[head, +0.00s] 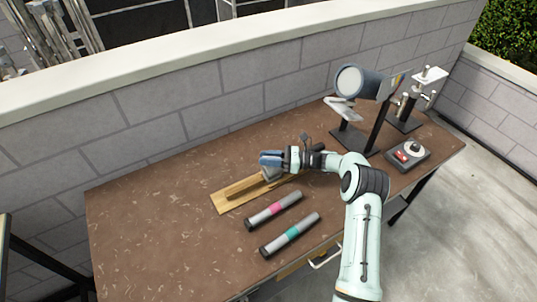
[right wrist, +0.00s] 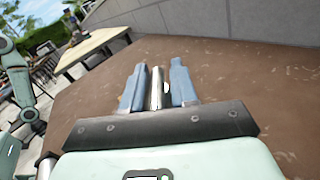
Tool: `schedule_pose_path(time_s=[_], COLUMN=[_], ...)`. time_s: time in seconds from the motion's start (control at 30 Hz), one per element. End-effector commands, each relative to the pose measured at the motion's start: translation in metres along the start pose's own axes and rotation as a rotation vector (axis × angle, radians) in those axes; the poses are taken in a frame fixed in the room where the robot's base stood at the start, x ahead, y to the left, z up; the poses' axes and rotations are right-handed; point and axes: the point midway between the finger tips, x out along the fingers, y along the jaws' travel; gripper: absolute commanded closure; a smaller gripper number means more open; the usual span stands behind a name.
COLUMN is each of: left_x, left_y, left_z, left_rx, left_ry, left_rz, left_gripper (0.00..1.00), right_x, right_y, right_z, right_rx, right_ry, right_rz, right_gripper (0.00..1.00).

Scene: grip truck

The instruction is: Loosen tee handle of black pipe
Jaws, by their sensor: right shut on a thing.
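My right gripper (head: 269,163) reaches in from the right, over a wooden board (head: 222,203) on the brown table. Its blue fingers are closed on a silver metal rod, the tee handle (right wrist: 156,90), which stands between them in the right wrist view. A dark length, the black pipe (head: 318,148), shows behind the gripper at the board's right end. The gripper hides most of the pipe and where the handle joins it. My left gripper is in neither view.
Two grey tubes lie in front of the board, one with a pink band (head: 274,209) and one with a teal band (head: 291,234). A lamp-like stand (head: 360,82) and a control box (head: 408,154) stand at right. A block wall (head: 180,120) runs behind. The table's left part is clear.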

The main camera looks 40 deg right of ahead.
Motion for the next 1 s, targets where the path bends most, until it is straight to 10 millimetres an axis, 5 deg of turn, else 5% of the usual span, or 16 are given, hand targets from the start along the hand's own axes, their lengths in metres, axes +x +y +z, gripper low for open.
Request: schedule_pose_path(time_s=[0.7,0.73,0.77,1.0], left_x=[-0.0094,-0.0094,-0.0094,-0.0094], left_y=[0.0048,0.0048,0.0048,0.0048], left_z=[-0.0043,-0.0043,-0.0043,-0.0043], left_rx=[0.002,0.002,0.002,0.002], left_ry=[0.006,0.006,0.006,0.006], left_rz=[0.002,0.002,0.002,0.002], left_gripper=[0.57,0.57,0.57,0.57], right_x=[0.001,0.001,0.001,0.0008], right_y=[0.0013,0.0013,0.0013,0.0011], right_z=[0.0007,0.0007,0.0007,0.0004], right_rx=[-0.001,-0.001,-0.001,-0.001], right_ry=[0.011,0.011,0.011,0.012], right_rz=[0.075,0.075,0.075,0.074], right_gripper=[1.0,0.62,0.54,0.54])
